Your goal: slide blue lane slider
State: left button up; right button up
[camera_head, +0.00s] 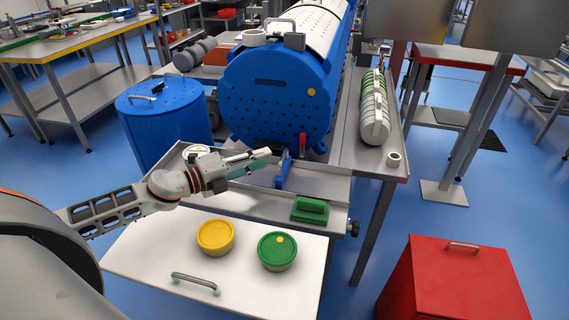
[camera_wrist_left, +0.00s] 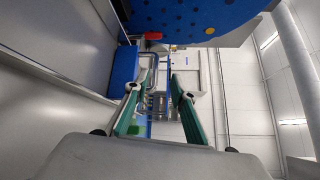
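The blue lane slider (camera_head: 283,169) is a small upright blue piece at the grey metal lane (camera_head: 245,182), in front of the big blue drum. In the left wrist view a blue block (camera_wrist_left: 123,70), likely the same slider, is at the left, beside the finger. My left gripper (camera_head: 266,158) reaches in from the left with its green-padded fingers pointing at the slider. In the left wrist view the gripper (camera_wrist_left: 162,85) is open, with nothing between its fingers. It appears close to the slider; contact cannot be told. My right gripper is not in view.
A green block (camera_head: 310,210) sits on the front ledge. A yellow tub (camera_head: 215,237) and a green tub (camera_head: 277,250) stand on the white surface (camera_head: 150,250) below. The blue drum (camera_head: 275,95) rises behind the lane. A red box (camera_head: 455,285) stands at the right.

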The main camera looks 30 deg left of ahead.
aim_at(283, 156)
pick_arm(q)
jog(key=shift+s+d+f+g+h, duration=0.3)
jog(key=shift+s+f+g, duration=0.1)
jog(key=shift+s, duration=0.1)
jog(key=shift+w+d, duration=0.3)
jog(key=shift+w, duration=0.4)
jog(key=shift+p+x, duration=0.45)
jog(key=shift+x, duration=2.65)
jog(key=shift+c, duration=0.4)
grip_shut()
